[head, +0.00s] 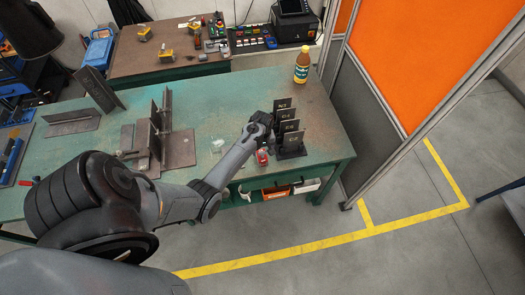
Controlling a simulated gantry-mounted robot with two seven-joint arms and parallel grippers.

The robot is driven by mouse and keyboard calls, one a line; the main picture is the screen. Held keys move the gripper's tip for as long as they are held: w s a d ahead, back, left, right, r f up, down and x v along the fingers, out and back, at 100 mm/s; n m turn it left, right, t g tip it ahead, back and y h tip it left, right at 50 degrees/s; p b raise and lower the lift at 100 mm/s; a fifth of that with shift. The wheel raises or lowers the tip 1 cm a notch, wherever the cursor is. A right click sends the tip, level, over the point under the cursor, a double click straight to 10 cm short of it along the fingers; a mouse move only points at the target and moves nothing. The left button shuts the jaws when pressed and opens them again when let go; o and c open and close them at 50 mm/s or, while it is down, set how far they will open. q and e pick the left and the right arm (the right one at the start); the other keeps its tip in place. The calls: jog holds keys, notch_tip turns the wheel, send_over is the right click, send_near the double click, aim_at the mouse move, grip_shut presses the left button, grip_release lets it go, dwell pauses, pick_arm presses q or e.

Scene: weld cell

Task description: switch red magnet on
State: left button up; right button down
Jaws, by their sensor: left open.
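The red magnet (262,156) stands on the green table near its front edge, just left of the dark plates. My left arm reaches across the table from the left. My left gripper (264,138) is open above and very close to the magnet; I cannot tell whether it touches it. The magnet's switch is too small to make out. My right gripper is not in view.
Several dark upright plates (291,140) stand right of the gripper. A bottle (302,66) stands at the back right corner. Welded steel plates (176,150) stand mid-table. An orange partition (440,50) rises beyond the table's right end.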

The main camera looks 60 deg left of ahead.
pick_arm(q)
jog(key=shift+f, duration=0.65)
jog(key=c, duration=1.1)
jog(key=shift+o, duration=0.2)
